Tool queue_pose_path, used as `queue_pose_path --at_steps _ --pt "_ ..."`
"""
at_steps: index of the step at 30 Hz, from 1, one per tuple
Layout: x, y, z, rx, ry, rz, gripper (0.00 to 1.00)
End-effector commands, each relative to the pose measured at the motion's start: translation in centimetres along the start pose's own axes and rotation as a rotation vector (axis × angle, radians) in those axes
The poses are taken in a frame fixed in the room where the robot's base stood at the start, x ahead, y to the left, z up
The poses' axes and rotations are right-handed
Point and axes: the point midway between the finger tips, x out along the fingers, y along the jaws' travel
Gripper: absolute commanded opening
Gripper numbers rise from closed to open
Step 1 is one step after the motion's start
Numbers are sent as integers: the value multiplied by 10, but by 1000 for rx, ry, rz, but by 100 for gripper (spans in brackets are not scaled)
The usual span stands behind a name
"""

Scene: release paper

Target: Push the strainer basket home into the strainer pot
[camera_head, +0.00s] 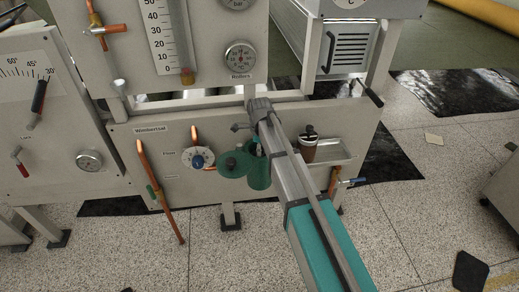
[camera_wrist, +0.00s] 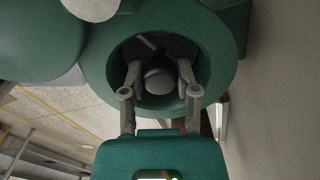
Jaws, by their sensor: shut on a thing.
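The green strainer pot (camera_head: 259,172) is fixed low on the front of the grey machine, partly hidden by my arm in the head view. In the wrist view its round mouth, with a thick green rim (camera_wrist: 226,62), faces the camera. My gripper (camera_wrist: 158,78) reaches into that mouth, its two fingers shut on a grey rounded part of the strainer basket (camera_wrist: 159,82). The basket sits within the mouth; its depth and far end are hidden in shadow. A round green cover (camera_head: 234,164) is beside the pot's left side.
A flow dial with a blue knob (camera_head: 198,160) is left of the cover. A brown jar (camera_head: 308,148) stands by a metal tray (camera_head: 334,149) to the right. A copper pipe (camera_head: 158,190) hangs at left. The speckled floor in front is clear.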

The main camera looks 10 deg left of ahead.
Motion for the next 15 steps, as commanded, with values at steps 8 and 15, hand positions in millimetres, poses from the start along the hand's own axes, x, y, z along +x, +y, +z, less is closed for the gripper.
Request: queue_pose_path --at_steps 8,15 --pt "6 0 0 0 0 0 0" --pt "10 0 0 0 0 0 0"
